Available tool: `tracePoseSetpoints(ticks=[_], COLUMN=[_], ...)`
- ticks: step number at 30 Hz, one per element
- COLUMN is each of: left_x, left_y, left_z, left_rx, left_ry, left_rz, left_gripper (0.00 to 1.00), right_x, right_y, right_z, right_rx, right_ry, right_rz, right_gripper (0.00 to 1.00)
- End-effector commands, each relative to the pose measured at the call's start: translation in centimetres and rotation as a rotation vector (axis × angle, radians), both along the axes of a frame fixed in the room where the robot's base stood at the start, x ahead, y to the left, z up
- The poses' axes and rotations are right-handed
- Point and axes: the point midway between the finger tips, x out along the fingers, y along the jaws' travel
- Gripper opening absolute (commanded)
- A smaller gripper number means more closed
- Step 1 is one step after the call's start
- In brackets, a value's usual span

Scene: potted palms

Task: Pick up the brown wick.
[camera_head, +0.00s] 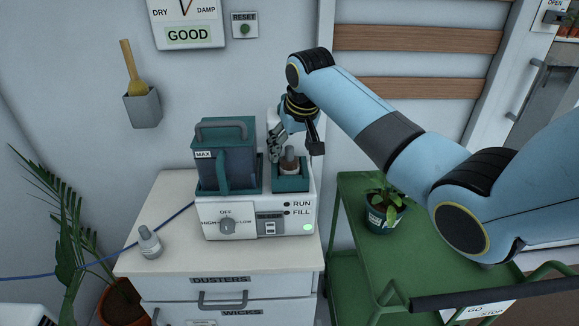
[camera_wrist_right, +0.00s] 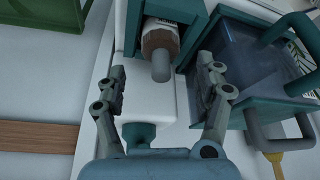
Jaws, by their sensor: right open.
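The brown wick (camera_head: 289,166) stands upright in a teal holder (camera_head: 291,185) on the right side of a white machine. In the right wrist view the wick (camera_wrist_right: 158,38) shows a brown band, a pale part with print and a grey rod-like tip. My right gripper (camera_head: 296,147) hangs just above and behind the wick in the head view. In the wrist view my right gripper (camera_wrist_right: 165,80) is open, with its fingers to either side of the grey tip and apart from it. My left gripper is in neither view.
A teal tank (camera_head: 226,160) marked MAX stands left of the wick, close to one finger. The white machine (camera_head: 253,228) rests on a drawer cabinet. A green cart (camera_head: 350,215) carries a potted plant (camera_head: 382,218).

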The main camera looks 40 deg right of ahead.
Motion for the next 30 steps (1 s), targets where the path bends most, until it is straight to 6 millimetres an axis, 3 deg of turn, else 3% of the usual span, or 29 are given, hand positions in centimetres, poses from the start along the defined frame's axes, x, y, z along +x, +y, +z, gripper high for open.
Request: tracePoseSetpoints(ticks=[6, 14, 27, 30], left_x=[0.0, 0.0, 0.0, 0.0], left_y=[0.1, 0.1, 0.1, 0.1], left_z=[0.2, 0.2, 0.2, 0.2], left_rx=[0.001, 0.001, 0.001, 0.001], left_ry=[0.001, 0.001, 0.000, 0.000], left_rz=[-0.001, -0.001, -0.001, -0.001], left_gripper=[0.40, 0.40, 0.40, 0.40], right_x=[1.0, 1.1, 1.0, 1.1], right_y=[-0.1, -0.1, -0.1, -0.1], right_z=[-2.5, -2.7, -2.7, -2.7], right_rx=[-0.001, -0.002, -0.002, -0.002], right_ry=[0.000, -0.002, -0.001, -0.002], right_rz=[0.001, 0.001, 0.001, 0.001], right_gripper=[0.70, 0.68, 0.12, 0.12])
